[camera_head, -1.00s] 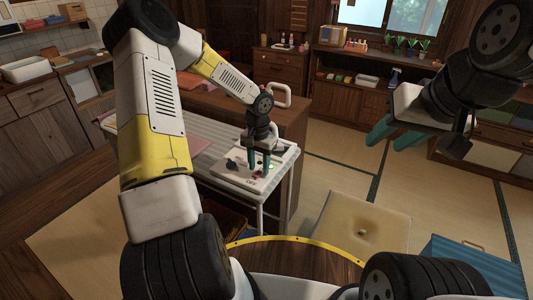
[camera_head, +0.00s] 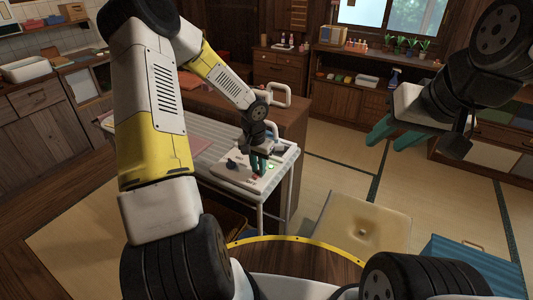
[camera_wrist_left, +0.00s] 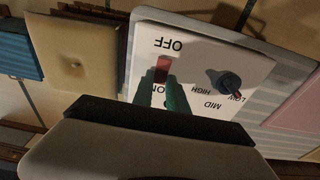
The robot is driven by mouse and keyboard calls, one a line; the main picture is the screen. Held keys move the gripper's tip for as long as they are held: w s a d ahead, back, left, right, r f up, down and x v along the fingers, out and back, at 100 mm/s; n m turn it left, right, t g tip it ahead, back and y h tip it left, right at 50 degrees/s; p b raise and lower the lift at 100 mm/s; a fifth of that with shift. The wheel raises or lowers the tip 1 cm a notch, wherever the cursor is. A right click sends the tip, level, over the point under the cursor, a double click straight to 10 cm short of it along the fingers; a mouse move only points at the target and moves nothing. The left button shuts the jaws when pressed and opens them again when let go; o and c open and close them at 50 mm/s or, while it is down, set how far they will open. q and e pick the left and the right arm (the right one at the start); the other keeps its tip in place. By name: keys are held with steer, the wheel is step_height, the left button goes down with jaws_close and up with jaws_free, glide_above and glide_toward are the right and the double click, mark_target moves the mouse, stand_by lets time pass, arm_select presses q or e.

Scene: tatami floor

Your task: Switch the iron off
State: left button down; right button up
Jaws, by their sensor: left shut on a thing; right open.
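The iron's white control panel (camera_head: 232,177) lies on the striped ironing surface in the head view. In the left wrist view the panel (camera_wrist_left: 205,62) shows upside-down OFF and ON marks with a red switch (camera_wrist_left: 162,68) between them. A dark dial (camera_wrist_left: 229,83) stands beside LOW, MID and HIGH. My right gripper (camera_head: 388,138) is open and empty in the air, away from the panel.
The striped ironing surface (camera_head: 215,130) adjoins a wooden counter. A beige cushion (camera_head: 362,222) and a blue box (camera_head: 470,265) are on the floor at the right. Tatami floor lies clear beyond the cushion. Shelves with plants and boxes line the back wall.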

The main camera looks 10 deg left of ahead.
arm_select(q)
steer(key=shift+s+a+t+h, duration=0.15)
steer(key=shift+s+t+h, duration=0.25)
steer(key=shift+t, duration=0.5)
steer(key=c, duration=1.3)
jaws_free()
steer(key=shift+r, duration=0.1)
steer(key=shift+v, duration=3.85)
steer(key=shift+s, duration=0.15)
